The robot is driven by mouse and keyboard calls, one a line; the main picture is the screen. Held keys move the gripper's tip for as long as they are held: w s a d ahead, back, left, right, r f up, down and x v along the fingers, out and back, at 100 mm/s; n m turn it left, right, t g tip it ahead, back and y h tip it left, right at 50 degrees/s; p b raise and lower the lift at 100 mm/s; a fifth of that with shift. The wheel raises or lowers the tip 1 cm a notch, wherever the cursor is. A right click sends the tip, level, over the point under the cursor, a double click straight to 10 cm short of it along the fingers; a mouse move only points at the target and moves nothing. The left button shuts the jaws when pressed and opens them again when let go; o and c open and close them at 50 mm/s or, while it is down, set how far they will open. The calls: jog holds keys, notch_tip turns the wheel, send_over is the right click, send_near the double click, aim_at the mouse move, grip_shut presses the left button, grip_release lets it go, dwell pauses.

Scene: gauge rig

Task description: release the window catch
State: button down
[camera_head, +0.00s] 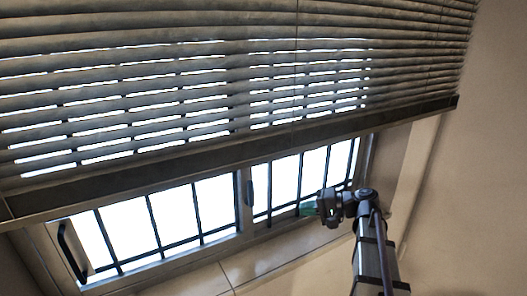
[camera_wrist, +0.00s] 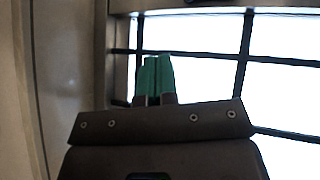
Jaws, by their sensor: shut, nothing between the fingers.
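The window (camera_head: 190,218) has two bright panes behind dark bars. A small dark fitting (camera_head: 249,193) sits on the upright between the panes. A black loop-shaped handle (camera_head: 72,250) is on the frame at the far left. I cannot tell which of these is the catch. My gripper (camera_head: 308,209) is in front of the right pane, to the right of the middle fitting and apart from it. Its green fingers (camera_wrist: 154,80) are shut together with nothing between them in the wrist view, which shows bars and bright glass beyond.
A slatted blind (camera_head: 200,90) hangs over the upper window, its dark bottom rail (camera_head: 230,152) slanting up to the right above my gripper. A pale sill (camera_head: 285,255) runs below the panes. A plain wall (camera_head: 470,180) fills the right side. Room before the left pane is clear.

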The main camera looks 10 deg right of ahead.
jog(key=r+y, duration=0.1)
jog(key=r, duration=0.1)
jog(key=w+r+t+y, duration=0.1)
jog(key=r+y, duration=0.1)
jog(key=r, duration=0.1)
jog(key=shift+w+d+r+t+b, duration=0.25)
jog(key=shift+d+r+t+b, duration=0.05)
jog(key=shift+t+b, duration=0.1)
jog(key=shift+a, duration=0.1)
send_near(250, 194)
jog(key=w+a+r, duration=0.1)
jog(key=w+a, duration=0.3)
jog(key=w, duration=0.1)
jog(key=shift+a+r, duration=0.1)
jog(key=shift+a, duration=0.25)
